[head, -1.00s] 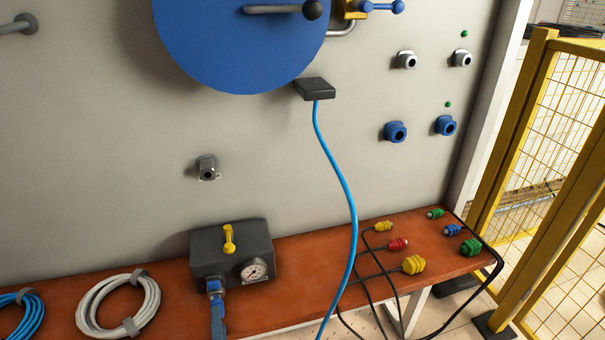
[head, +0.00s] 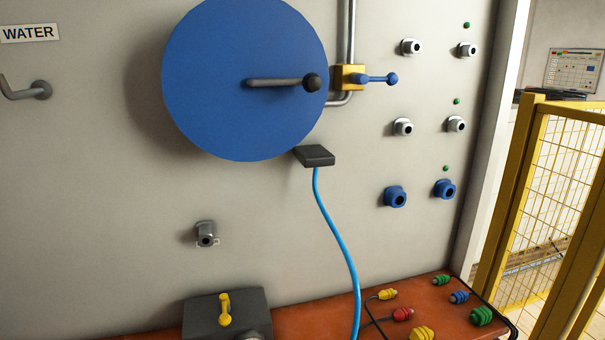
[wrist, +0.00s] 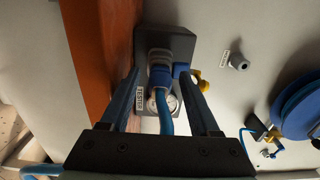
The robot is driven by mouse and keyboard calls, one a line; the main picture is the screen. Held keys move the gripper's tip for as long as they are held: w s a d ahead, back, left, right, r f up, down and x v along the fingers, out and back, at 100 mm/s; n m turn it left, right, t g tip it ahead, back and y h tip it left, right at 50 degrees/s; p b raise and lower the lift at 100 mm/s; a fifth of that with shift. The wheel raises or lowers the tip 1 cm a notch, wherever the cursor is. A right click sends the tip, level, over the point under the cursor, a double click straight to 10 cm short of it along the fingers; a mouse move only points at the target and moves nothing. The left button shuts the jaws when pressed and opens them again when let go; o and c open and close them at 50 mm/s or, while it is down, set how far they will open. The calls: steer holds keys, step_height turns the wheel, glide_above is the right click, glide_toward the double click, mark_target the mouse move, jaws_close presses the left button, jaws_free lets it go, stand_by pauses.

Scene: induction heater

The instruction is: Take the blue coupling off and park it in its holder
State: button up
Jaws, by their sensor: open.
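The blue coupling (wrist: 159,77) sits on the dark grey gauge box (wrist: 178,45) in the wrist view, with a blue hose (wrist: 165,115) running from it toward me. My gripper (wrist: 160,73) is open, with one finger on each side of the coupling and hose. I cannot tell whether the fingers touch it. The head view shows only the top of the box (head: 200,318); coupling and gripper are out of that picture. A grey fitting (head: 205,234) sticks out of the wall above the box, also seen in the wrist view (wrist: 237,60) beside a small label. I cannot tell whether it is the holder.
A yellow lever (head: 224,310) stands on the box. A large blue disc (head: 225,80) with a handle and a hanging blue cable (head: 335,235) are on the wall. Blue wall ports (head: 395,196) are at right. Several coloured connectors (head: 403,314) lie on the orange bench. A yellow fence (head: 560,180) bounds the right.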

stand_by(0.8)
jaws_close()
stand_by(1.3)
steer(key=shift+s, duration=0.1)
steer(key=shift+v, duration=2.85)
steer(key=shift+r, duration=0.15)
